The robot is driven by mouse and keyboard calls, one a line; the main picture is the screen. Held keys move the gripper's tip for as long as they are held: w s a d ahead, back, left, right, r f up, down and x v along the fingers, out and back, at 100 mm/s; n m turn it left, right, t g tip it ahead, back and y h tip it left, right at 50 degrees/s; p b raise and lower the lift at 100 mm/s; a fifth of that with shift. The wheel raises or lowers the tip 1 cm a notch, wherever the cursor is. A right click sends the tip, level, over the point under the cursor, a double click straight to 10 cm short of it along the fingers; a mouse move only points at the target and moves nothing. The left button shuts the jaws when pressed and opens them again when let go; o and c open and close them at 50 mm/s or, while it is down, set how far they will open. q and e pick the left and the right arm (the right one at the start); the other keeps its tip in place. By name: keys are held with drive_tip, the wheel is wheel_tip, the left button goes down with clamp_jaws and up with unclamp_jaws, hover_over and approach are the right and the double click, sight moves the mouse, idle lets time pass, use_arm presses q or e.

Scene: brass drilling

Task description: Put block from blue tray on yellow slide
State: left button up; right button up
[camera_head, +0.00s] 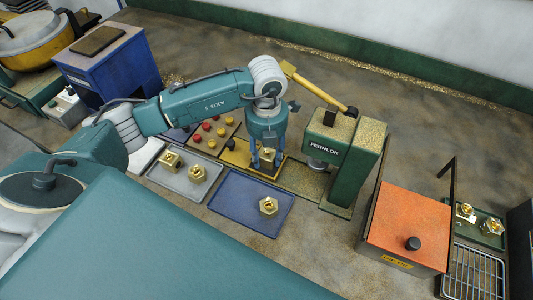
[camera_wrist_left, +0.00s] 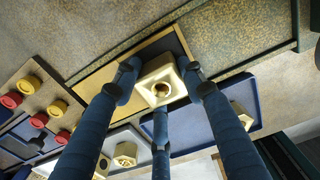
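A brass block (camera_head: 267,158) with a round hole is between the fingertips of my left gripper (camera_head: 268,148), which looks shut on it. The wrist view shows the fingers against the sides of the block (camera_wrist_left: 160,84). Gripper and block are at the yellow slide (camera_head: 236,156), over its right part; I cannot tell whether the block rests on it. The blue tray (camera_head: 231,205) lies in front of the slide, with another brass block (camera_head: 268,206) on its right part. My right gripper is not in view.
The green press (camera_head: 352,165) with its yellow lever (camera_head: 312,84) stands just right of the slide. A grey tray (camera_head: 169,179) with brass pieces lies left of the blue tray. A button panel (camera_head: 213,134) is behind left. An orange-topped box (camera_head: 408,228) stands right.

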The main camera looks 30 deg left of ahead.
use_arm(q)
drive_tip(key=o, duration=0.4)
drive_tip(key=shift+o, duration=0.2)
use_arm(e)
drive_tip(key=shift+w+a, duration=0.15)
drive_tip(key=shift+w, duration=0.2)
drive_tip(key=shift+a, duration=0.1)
use_arm(q)
drive_tip(key=shift+r, duration=0.35)
wheel_tip(320, 180, up, 12)
drive_tip(key=b, duration=0.3)
drive_tip(key=shift+f, duration=0.2)
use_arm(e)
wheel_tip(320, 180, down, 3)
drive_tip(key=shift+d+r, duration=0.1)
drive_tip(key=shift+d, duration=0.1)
